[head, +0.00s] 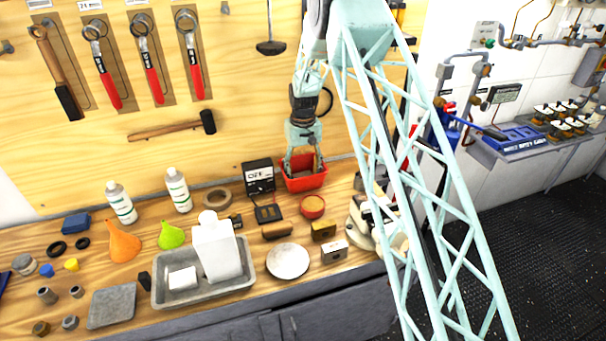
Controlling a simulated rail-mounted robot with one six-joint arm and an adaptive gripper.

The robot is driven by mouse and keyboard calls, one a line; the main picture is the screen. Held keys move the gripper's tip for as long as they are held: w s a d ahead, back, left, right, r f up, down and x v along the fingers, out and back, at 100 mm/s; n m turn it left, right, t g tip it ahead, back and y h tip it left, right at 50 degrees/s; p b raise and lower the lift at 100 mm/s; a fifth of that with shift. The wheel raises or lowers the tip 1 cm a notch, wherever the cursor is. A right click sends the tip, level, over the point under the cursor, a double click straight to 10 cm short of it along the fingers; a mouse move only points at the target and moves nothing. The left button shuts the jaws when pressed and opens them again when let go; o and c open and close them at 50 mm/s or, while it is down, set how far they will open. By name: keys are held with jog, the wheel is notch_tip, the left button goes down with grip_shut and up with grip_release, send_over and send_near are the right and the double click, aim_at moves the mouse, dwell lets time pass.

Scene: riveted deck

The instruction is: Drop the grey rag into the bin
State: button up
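A flat grey square (112,305), which looks like the grey rag, lies on the front left of the wooden bench, left of the metal tray. A red open-topped container (304,183), which looks like the bin, stands at the back of the bench. My gripper (304,168) points down at the red container, its fingertips at or just inside the rim. Its fingers look spread apart, with no grey cloth visible between them. A small brown thing shows by the right finger; I cannot tell what it is. The container's inside is mostly hidden.
A metal tray (160,297) holds a white jug (217,250) and a white block. White bottles (121,203) stand at the back left. Tools hang on the wall.

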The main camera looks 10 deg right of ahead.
jog(key=shift+r, duration=0.1)
jog(key=shift+r+p, duration=0.45)
jog(key=shift+r, duration=0.15)
notch_tip(320, 180, up, 7)
jog(key=shift+r, duration=0.15)
dwell(0.8)
